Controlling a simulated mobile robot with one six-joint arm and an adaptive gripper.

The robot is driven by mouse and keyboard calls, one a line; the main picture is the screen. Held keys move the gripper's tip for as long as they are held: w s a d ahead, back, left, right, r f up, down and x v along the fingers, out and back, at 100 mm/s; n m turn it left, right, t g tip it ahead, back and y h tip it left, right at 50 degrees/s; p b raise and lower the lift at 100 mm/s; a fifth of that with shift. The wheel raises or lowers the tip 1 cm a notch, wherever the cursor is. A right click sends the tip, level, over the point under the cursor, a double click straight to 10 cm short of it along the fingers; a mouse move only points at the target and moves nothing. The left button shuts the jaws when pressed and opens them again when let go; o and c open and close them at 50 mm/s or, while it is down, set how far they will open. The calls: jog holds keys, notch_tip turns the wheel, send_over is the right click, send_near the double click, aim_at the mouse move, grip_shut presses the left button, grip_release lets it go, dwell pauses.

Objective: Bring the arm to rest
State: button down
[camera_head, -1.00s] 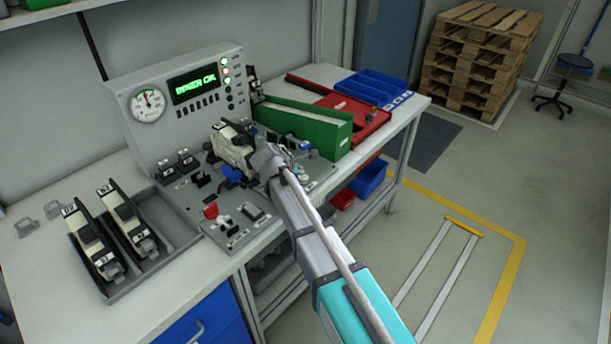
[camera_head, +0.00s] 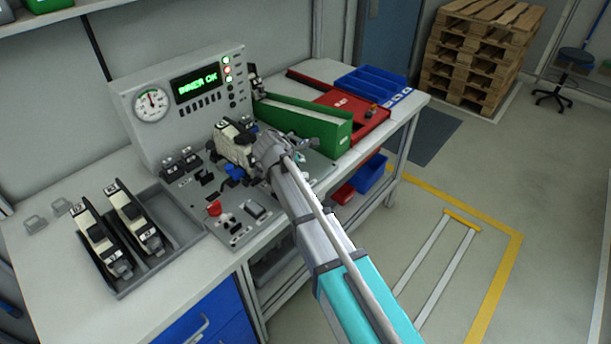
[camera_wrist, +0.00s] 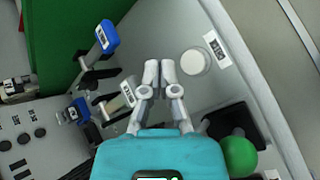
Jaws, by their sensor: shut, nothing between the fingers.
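My arm (camera_head: 315,230) reaches from the lower right over the workbench, and its end is above the grey fixture plate beside the console. In the wrist view my gripper (camera_wrist: 160,72) is shut, its two fingertips close together with nothing between them. It hangs above the grey plate, near a white round disc (camera_wrist: 195,62) and apart from it. In the head view the fingers are mostly hidden behind the wrist.
A black-and-white device (camera_head: 235,142) stands on the fixture left of my wrist. The console (camera_head: 185,100) has a gauge and a lit green display. A green bin (camera_head: 318,135), a tray (camera_head: 112,290) with two devices, and a green knob (camera_wrist: 238,155) are close by. The right floor is open.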

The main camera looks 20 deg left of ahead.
dwell(0.4)
jog(key=shift+d, duration=0.3)
jog(key=s+d+f+m+g+p, duration=0.15)
jog(key=d+m, duration=0.45)
jog(key=d, duration=0.7)
jog(key=s+d+f+m+g+b, duration=0.1)
jog(key=d+m+g, duration=0.3)
jog(key=d, duration=0.8)
jog(key=s+d+m+g+y, duration=0.1)
jog(key=s+d+m, duration=0.5)
jog(key=d, duration=0.3)
jog(key=s+d+f+m+g+y+p, duration=0.1)
jog(key=s+d+m+g, duration=0.1)
jog(key=s+d+m, duration=0.5)
jog(key=d, duration=0.3)
jog(key=shift+s+d+m+y+p, duration=0.2)
jog(key=shift+s+m+y+p, duration=0.1)
jog(key=shift+s, duration=0.1)
